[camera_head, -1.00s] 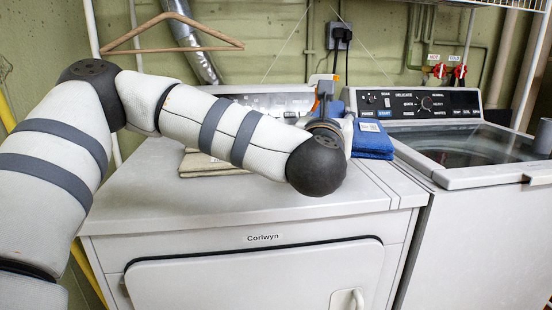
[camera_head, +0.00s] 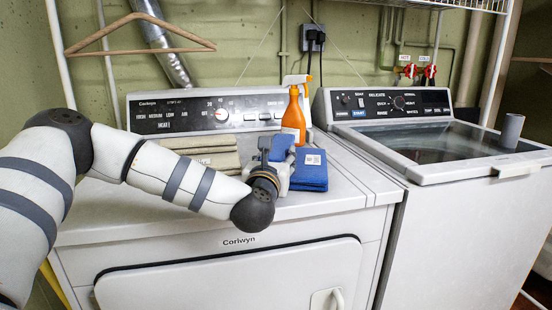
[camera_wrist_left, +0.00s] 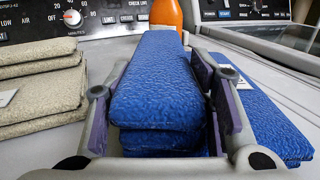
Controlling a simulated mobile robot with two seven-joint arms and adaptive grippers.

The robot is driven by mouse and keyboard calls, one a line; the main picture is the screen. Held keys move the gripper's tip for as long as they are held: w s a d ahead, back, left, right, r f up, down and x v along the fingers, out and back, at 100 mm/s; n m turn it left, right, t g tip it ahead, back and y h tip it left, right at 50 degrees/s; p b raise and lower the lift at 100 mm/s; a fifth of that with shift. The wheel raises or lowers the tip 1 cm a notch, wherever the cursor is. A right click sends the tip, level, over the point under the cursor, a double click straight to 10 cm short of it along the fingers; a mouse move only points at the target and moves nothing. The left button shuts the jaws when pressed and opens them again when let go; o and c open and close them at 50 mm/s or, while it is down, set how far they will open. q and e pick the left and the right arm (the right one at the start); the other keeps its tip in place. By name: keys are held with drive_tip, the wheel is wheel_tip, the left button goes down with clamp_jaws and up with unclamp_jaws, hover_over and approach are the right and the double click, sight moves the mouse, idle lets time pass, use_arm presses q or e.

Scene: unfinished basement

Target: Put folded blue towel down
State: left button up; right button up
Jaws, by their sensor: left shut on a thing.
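My left gripper (camera_head: 272,170) is shut on a folded blue towel (camera_head: 281,148) above the dryer top (camera_head: 120,213). In the left wrist view, the fingers (camera_wrist_left: 163,108) grip the towel (camera_wrist_left: 158,80) from both sides, with folded blue layers under its near end. I cannot tell whether it touches the surface. A second folded blue towel (camera_head: 309,171) with a white tag lies on the dryer just right of the gripper; it also shows in the left wrist view (camera_wrist_left: 262,112). My right gripper is not in view.
Folded beige towels (camera_head: 205,154) lie left of the gripper. An orange spray bottle (camera_head: 294,118) stands behind the blue towels, near the control panel (camera_head: 180,112). A washer (camera_head: 440,165) stands at the right, with a grey cylinder (camera_head: 512,130) on it. The dryer's front left top is clear.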

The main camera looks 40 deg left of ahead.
use_arm(q)
drive_tip(key=o, duration=1.3)
drive_tip(key=shift+f, duration=0.15)
drive_tip(key=shift+r, duration=0.2)
drive_tip(key=shift+s+d+r, duration=0.1)
drive_tip(key=shift+s+d, duration=0.05)
drive_tip(key=shift+s, duration=0.1)
drive_tip(key=v, duration=1.1)
drive_tip(key=shift+s, duration=0.25)
